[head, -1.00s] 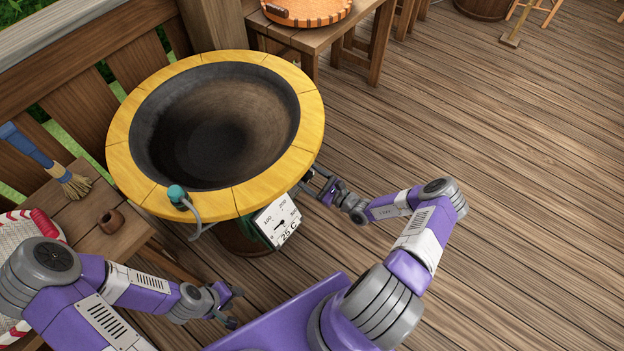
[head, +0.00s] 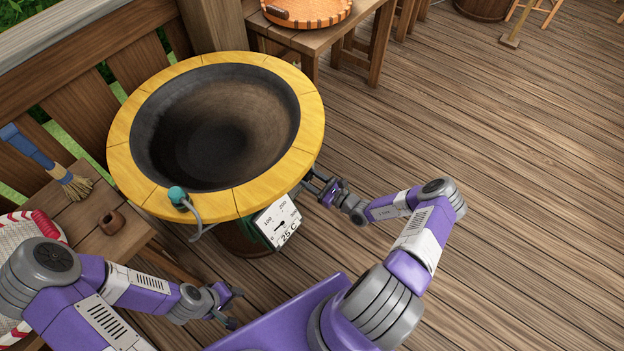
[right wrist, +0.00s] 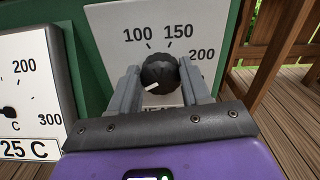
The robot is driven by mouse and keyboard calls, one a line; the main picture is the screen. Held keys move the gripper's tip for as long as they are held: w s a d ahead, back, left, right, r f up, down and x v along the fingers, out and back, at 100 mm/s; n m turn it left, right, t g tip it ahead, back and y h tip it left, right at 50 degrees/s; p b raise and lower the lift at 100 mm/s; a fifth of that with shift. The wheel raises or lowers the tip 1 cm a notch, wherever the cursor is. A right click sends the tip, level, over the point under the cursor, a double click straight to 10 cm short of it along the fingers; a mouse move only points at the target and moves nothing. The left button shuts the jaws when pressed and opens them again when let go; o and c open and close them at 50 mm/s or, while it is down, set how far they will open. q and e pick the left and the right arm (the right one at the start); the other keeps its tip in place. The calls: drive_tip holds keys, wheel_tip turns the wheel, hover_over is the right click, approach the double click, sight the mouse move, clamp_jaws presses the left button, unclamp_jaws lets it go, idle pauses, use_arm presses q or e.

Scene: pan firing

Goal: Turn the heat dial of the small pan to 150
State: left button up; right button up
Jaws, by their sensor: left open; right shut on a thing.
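The small pan (head: 214,127) is a dark bowl with a yellow rim. In the right wrist view its heat dial (right wrist: 160,73) is a black knob on a white plate (right wrist: 105,40) marked 100, 150 and 200. The knob's white mark points to the lower left, away from the 150 label. My right gripper (right wrist: 160,82) is shut on the knob, one finger on each side. In the head view my right gripper (head: 318,186) is at the right of the pan's base, and the dial is hidden. My left gripper (head: 236,307) is open and empty, below the pan in the picture.
A temperature gauge (head: 279,222) on the pan's front reads 25 C; it also shows in the right wrist view (right wrist: 30,85). A side table (head: 85,215) at the left holds a brush (head: 48,163) and a small brown pot (head: 111,221).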

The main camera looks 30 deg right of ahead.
drive_tip(key=m, duration=0.2)
drive_tip(key=shift+m, duration=0.3)
drive_tip(key=m, duration=0.3)
drive_tip(key=shift+d+m+p, duration=0.1)
drive_tip(key=shift+m+p, duration=0.2)
drive_tip(key=shift+m, duration=0.1)
drive_tip(key=m, duration=0.3)
drive_tip(key=shift+f, duration=0.1)
drive_tip(key=m, duration=0.4)
drive_tip(key=shift+d+f+b, duration=0.1)
drive_tip(key=shift+b, duration=0.25)
drive_tip(key=m+b, duration=0.1)
drive_tip(key=m, duration=0.6)
drive_tip(key=shift+f, duration=0.15)
drive_tip(key=m, duration=0.4)
drive_tip(key=shift+f+b, duration=0.1)
drive_tip(key=shift+b, duration=0.2)
drive_tip(key=shift+m, duration=1.8)
